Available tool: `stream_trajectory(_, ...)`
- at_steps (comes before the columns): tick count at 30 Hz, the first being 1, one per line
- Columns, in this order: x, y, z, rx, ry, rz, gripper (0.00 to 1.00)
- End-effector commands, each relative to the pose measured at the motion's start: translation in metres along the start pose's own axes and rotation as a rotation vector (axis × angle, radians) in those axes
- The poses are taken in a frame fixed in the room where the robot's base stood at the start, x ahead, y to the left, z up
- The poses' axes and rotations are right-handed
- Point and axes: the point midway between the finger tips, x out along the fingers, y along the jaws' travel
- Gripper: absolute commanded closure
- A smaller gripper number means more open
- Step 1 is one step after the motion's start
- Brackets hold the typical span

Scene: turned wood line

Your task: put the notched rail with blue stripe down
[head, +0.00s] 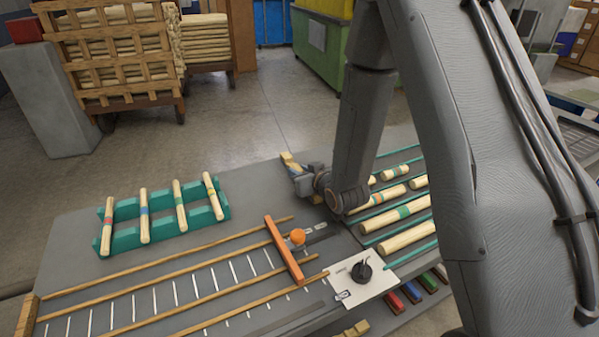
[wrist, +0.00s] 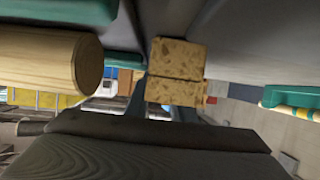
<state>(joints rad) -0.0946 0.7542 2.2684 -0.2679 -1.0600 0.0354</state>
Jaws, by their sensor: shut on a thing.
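My gripper (head: 303,180) is low over the far side of the grey worktop, left of the striped rods. A rod with a blue stripe (head: 144,215) lies on the teal notched rack (head: 126,238) at the left.
Larger striped rods (head: 404,212) lie between teal strips right of my gripper. A white plate with a black knob (head: 362,272) is near. Bare grey worktop (head: 250,190) lies left of my gripper.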

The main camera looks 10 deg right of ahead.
Motion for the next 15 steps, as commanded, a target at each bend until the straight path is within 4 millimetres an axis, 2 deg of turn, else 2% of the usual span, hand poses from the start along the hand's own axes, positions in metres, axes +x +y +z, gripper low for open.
stream_trajectory(6, 0.0016, 0.0, 0.0035, 0.0, 0.0, 0.0, 1.0)
stream_trajectory(7, 0.0011, -0.0001, 0.0029, 0.0, 0.0, 0.0, 0.73)
stream_trajectory(9, 0.001, -0.0001, 0.0026, 0.0, 0.0, 0.0, 0.61)
stream_trajectory(15, 0.0009, -0.0002, 0.0025, 0.0, 0.0, 0.0, 0.6)
